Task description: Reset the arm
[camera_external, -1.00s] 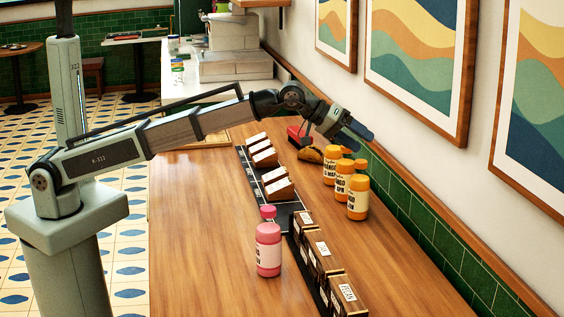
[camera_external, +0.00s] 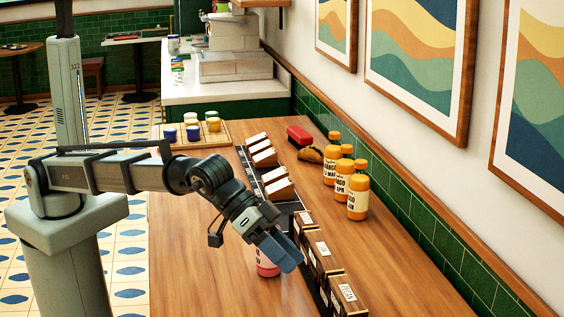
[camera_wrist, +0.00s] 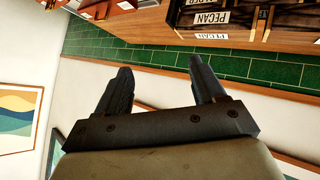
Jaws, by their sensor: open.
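My gripper (camera_external: 281,249) is over the counter in the external view, in front of a pink jar (camera_external: 267,268) that it mostly hides. In the wrist view my gripper (camera_wrist: 160,85) shows two dark fingers spread apart with nothing between them. Beyond them are green wall tiles and dark boxes, one labelled PECAN (camera_wrist: 212,18). I cannot tell from these views how far the fingers are from the jar.
Labelled dark boxes (camera_external: 322,256) stand right of my gripper. Several orange-yellow jars (camera_external: 358,197) stand by the tiled wall, near a taco (camera_external: 310,154) and a red block (camera_external: 299,135). A wooden tray (camera_external: 226,131) holds small jars. The counter's left front is clear.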

